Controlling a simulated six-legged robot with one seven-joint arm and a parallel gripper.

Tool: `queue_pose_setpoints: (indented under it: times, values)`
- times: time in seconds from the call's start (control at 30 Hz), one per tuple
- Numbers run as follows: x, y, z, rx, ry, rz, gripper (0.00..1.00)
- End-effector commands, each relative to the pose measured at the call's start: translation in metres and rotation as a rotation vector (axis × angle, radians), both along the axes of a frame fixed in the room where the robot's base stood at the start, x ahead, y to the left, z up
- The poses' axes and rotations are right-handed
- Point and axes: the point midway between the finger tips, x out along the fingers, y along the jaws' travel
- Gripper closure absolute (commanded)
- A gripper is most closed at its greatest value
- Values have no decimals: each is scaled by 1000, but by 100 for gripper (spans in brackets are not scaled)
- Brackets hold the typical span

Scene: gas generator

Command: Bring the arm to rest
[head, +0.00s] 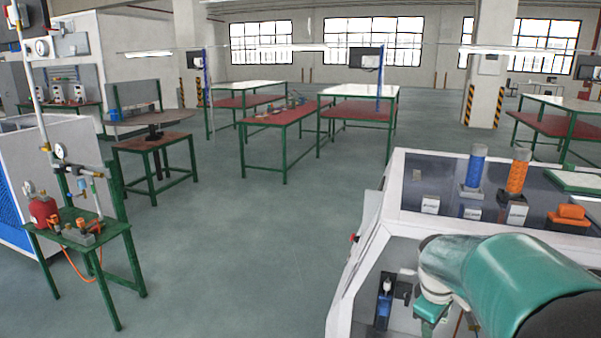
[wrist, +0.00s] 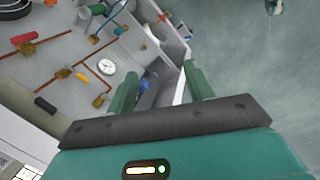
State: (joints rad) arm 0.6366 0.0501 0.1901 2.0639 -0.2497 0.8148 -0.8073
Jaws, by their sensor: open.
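My arm (head: 520,285), with green and pale links, reaches in from the lower right of the head view, in front of a white machine cabinet (head: 352,300). My gripper (wrist: 162,88) shows in the wrist view as two green fingers standing apart on a dark bar. It is open, with nothing held between the fingers. Beyond the fingers lies a pale panel (wrist: 65,62) with a round gauge, reddish pipes and coloured valves. I cannot tell the distance from the fingertips to the panel. In the head view the gripper is mostly hidden by the arm.
Blue (head: 475,168) and orange (head: 517,172) cylinders stand on the cabinet top. A small green table (head: 75,240) with gauges and a red canister (head: 43,211) stands at left. Green-framed workbenches (head: 285,117) stand farther back. The grey floor (head: 230,260) between is clear.

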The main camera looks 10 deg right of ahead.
Motion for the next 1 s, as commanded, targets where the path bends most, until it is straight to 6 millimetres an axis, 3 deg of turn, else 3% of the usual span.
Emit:
queue_pose_setpoints:
  times: [0.03, 0.3, 0.6, 0.8, 1.0]
  values:
    - [-4, 24, 16, -1, -37, -22, 48]
    - [-45, 125, 64, 82, -221, -191, 48]
    - [-111, 210, 84, 292, -383, -357, 48]
    - [-136, 234, 84, 391, -414, -419, 48]
    - [-138, 236, 83, 402, -415, -430, 48]
